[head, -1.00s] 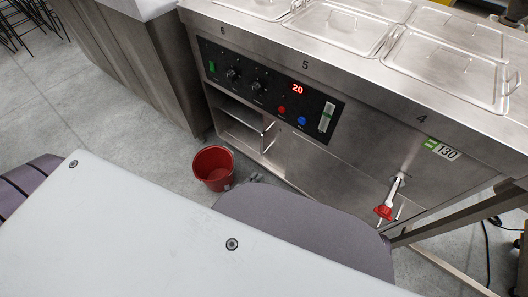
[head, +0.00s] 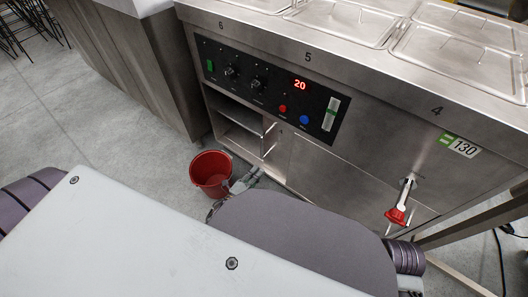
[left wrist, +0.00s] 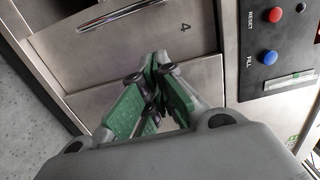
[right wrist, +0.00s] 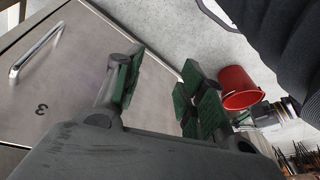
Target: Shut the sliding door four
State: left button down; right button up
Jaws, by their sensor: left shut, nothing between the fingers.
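A steel panel marked 4 (left wrist: 165,35), which I take as sliding door four, shows in the left wrist view with a bar handle (left wrist: 115,15) near the top. My left gripper (left wrist: 155,85) is shut and empty, its fingertips in front of the steel face below the 4. I cannot tell if they touch it. How far the door stands open is unclear. My right gripper (right wrist: 160,85) is open and empty near a steel door marked 3 (right wrist: 75,75).
A control panel (head: 265,85) is above the compartment. A red-handled tap (head: 397,214) sticks out at the right.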

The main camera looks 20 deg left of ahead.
pick_arm(q)
jog(key=shift+w, duration=0.1)
jog(key=w+a+b, duration=0.1)
jog(key=w+b, duration=0.2)
jog(key=w, duration=0.8)
jog(key=shift+w+a, duration=0.15)
jog(key=shift+a, duration=0.1)
pick_arm(e)
notch_tip(320, 180, down, 6)
jog(key=a+t+y, duration=0.1)
jog(key=a, duration=0.1)
jog(key=shift+w+f, duration=0.2)
jog(key=shift+w, duration=0.1)
jog(key=shift+w+r, duration=0.15)
jog(key=shift+r, duration=0.05)
pick_arm(q)
jog(key=shift+a, duration=0.1)
